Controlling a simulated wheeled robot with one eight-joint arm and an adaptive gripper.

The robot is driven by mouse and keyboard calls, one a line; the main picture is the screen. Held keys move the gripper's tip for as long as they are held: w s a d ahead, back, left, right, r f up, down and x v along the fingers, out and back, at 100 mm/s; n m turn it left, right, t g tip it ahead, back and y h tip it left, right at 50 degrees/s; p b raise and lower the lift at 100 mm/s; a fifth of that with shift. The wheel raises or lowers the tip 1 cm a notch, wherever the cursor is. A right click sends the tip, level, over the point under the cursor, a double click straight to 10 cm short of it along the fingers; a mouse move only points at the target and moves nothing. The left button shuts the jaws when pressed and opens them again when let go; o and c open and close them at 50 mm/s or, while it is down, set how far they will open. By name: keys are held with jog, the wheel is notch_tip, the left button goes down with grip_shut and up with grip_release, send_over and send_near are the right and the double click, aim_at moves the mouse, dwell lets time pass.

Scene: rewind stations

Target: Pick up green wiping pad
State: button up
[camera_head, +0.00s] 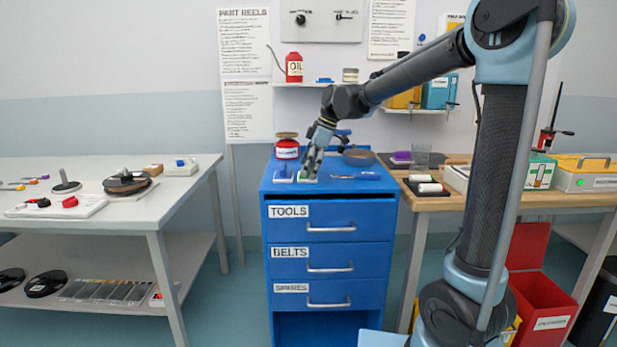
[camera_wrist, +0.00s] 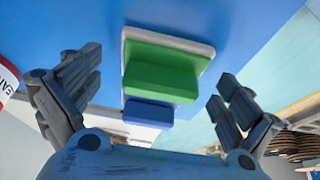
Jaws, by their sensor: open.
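The green wiping pad (camera_wrist: 160,80) lies on a white backing or tray (camera_wrist: 190,46) in the middle of the wrist view. In the head view only a small green part of the pad (camera_head: 308,177) shows under my gripper, on top of the blue cabinet (camera_head: 268,187). My gripper (camera_head: 311,165) points down at it. In the wrist view my gripper (camera_wrist: 159,72) is open and empty, one finger on each side of the pad, with gaps on both sides.
A white table (camera_head: 75,229) stands left and a wooden bench (camera_head: 440,201) right.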

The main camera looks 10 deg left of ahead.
jog(key=c, duration=1.1)
jog(key=shift+c, duration=0.2)
